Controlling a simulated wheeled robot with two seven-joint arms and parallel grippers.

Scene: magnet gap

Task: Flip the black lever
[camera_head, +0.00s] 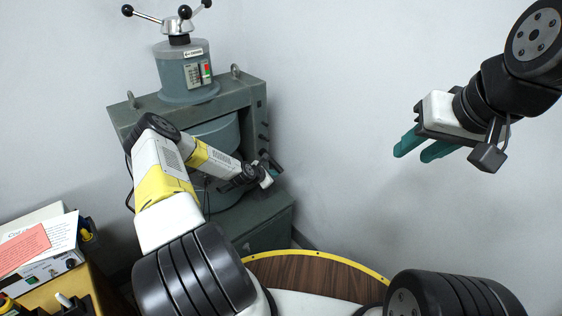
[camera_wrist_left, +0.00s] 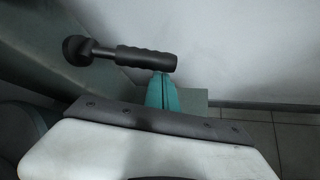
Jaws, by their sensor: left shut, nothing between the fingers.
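The black lever (camera_wrist_left: 145,60) lies roughly level in the left wrist view, with a round pivot end at left and a ribbed grip pointing right. It is on the side of the grey-green machine (camera_head: 195,100). My left gripper (camera_wrist_left: 163,77) is shut and empty, its teal fingertips right at the lower edge of the ribbed grip. I cannot tell whether they touch it. In the head view my left gripper (camera_head: 272,170) is at the machine's right side, where the lever is hard to make out. My right gripper (camera_head: 408,150) is open and empty, raised by the wall.
A round wooden surface with a yellow rim (camera_head: 318,255) is at the bottom middle. A box with papers (camera_head: 35,245) stands on a yellow bench at left. The space between the machine and my right gripper is free, with a bare wall behind.

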